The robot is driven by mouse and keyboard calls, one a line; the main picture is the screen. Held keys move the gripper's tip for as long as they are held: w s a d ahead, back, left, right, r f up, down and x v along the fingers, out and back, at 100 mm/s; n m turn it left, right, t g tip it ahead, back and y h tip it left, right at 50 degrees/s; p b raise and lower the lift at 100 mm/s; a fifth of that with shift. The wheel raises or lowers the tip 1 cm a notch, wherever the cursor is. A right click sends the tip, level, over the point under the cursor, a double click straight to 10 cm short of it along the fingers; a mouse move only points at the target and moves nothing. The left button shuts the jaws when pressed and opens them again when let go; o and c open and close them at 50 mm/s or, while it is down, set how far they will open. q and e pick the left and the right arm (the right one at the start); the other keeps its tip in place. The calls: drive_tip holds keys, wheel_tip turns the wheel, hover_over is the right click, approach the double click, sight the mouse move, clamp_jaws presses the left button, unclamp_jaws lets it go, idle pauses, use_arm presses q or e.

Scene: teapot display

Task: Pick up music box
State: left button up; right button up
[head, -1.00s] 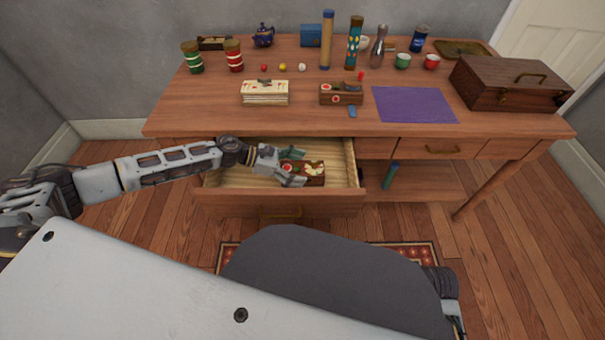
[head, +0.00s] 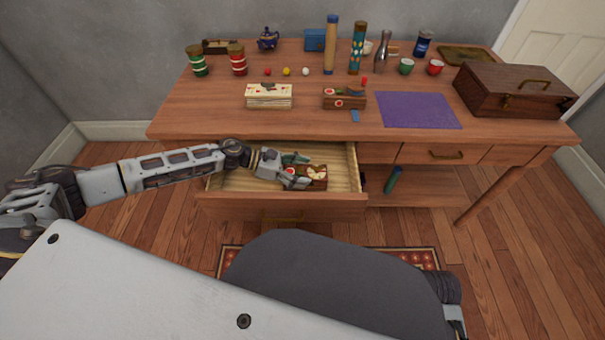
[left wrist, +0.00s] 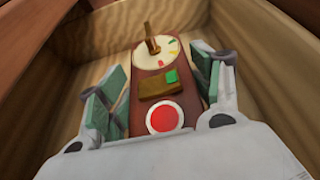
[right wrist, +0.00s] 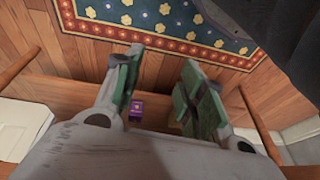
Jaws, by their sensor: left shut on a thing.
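The small dark red-brown box in the open drawer, which I take for the music box (head: 318,175), has a cream dial, a gold post and a red disc on top. It also shows in the left wrist view (left wrist: 158,92). My left gripper (head: 298,170) reaches into the drawer and is shut on this box, one finger on each long side, as the left wrist view (left wrist: 160,85) shows. The box appears low inside the drawer; I cannot tell whether it touches the bottom. My right gripper (right wrist: 158,85) is open and empty, seen only in the right wrist view.
The open drawer (head: 230,182) has raised wooden walls around the box. On the desk above stand a similar box with red discs (head: 344,98), a cream box (head: 269,96), a purple mat (head: 418,110) and a brown chest (head: 514,90). A patterned rug (right wrist: 165,20) lies on the floor.

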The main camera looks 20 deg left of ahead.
use_arm(q)
drive_tip(key=shift+r, duration=0.6)
wheel_tip(320, 180, up, 9)
drive_tip(key=shift+f+p, duration=0.15)
drive_tip(key=shift+p, duration=1.1)
use_arm(e)
drive_tip(key=f, duration=0.3)
drive_tip(key=shift+s+d+f+g, duration=0.2)
drive_tip(key=shift+d+f+g, duration=0.1)
drive_tip(key=shift+d+f, duration=0.1)
